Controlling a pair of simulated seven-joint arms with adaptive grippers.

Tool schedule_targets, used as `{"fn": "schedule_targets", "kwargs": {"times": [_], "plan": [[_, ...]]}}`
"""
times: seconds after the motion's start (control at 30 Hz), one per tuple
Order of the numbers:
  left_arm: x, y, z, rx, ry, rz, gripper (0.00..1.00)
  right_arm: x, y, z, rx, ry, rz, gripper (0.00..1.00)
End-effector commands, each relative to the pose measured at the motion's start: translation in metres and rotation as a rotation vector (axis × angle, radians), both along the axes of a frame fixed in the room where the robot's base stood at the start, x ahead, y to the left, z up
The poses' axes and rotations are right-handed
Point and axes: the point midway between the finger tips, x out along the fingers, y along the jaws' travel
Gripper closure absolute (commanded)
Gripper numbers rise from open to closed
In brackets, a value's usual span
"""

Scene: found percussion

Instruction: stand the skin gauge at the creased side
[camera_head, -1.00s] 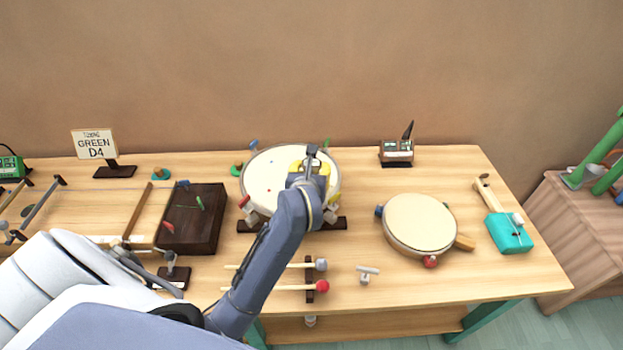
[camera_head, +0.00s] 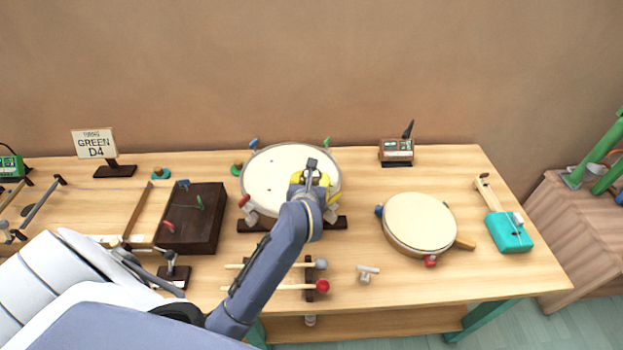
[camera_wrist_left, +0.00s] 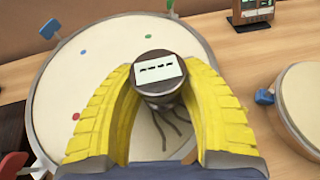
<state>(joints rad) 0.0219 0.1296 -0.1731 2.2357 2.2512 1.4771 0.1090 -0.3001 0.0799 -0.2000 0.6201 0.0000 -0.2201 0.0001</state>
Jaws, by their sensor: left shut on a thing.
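The skin gauge (camera_wrist_left: 160,72), a short dark cylinder with a pale marked face on top, is between the yellow fingers of my left gripper (camera_wrist_left: 160,85) in the left wrist view. The gripper is shut on it. In the head view my left gripper (camera_head: 312,176) is over the right part of the large drum (camera_head: 265,185) and mostly hides the gauge. Dark wavy creases (camera_wrist_left: 172,128) show on the drum skin just below the gauge in the wrist view. I cannot tell whether the gauge touches the skin. My right gripper is not in view.
A smaller drum (camera_head: 418,222) lies to the right. A dark box (camera_head: 195,222) stands to the left. Mallets (camera_head: 290,287) lie in front, beside a small pale T-shaped key (camera_head: 367,274). A small meter (camera_head: 396,150) stands behind. Coloured pegs ring the large drum.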

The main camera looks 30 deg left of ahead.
Motion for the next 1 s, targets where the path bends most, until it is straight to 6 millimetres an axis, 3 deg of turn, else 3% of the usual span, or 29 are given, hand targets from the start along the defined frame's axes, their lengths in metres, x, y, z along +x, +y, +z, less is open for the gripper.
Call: {"fn": "schedule_targets", "kwargs": {"times": [0.23, 0.27, 0.47, 0.77, 0.9, 1.0], "plan": [[0.000, 0.000, -0.003, 0.001, -0.002, 0.000, 1.00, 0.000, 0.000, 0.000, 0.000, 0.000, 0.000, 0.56], [0.000, 0.000, -0.004, 0.000, 0.000, 0.000, 0.58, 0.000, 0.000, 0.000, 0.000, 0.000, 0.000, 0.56], [0.000, 0.000, -0.004, 0.000, 0.000, -0.001, 0.35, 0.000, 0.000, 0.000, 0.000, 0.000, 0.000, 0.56], [0.000, 0.000, -0.002, -0.001, -0.001, -0.001, 0.33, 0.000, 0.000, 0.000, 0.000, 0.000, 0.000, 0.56], [0.000, 0.000, 0.009, -0.002, -0.004, 0.000, 0.33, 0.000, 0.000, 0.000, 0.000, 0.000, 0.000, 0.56], [-0.011, -0.009, 0.014, -0.002, -0.001, -0.008, 0.33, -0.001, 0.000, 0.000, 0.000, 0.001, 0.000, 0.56]]}}
